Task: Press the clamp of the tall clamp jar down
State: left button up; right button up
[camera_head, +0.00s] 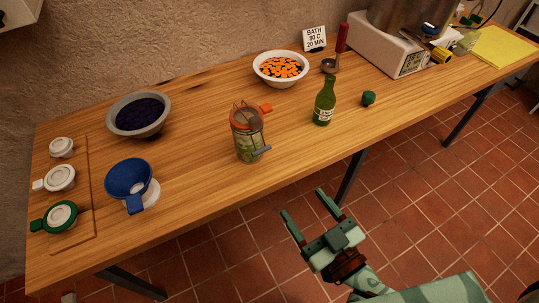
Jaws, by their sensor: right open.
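The tall clamp jar (248,138) stands upright near the front edge of the wooden table, at the middle. It is glass with greenish contents, an orange ring at the top and an orange tab sticking out to the right. My left gripper is not in view.
A green bottle (324,104) and a small green ball-like thing (368,98) stand right of the jar. A blue funnel (129,180) is to its left. Behind are a bowl of orange pieces (258,76) and a bowl of dark fruit (112,121). Several lids lie on a board (84,215).

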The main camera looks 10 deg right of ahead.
jog(key=b, duration=0.1)
send_near(263, 152)
jog(key=shift+m, duration=0.4)
jog(key=x, duration=0.8)
jog(key=shift+w+a+r, duration=0.1)
jog(key=shift+w+r, duration=0.05)
jog(key=shift+w, duration=0.05)
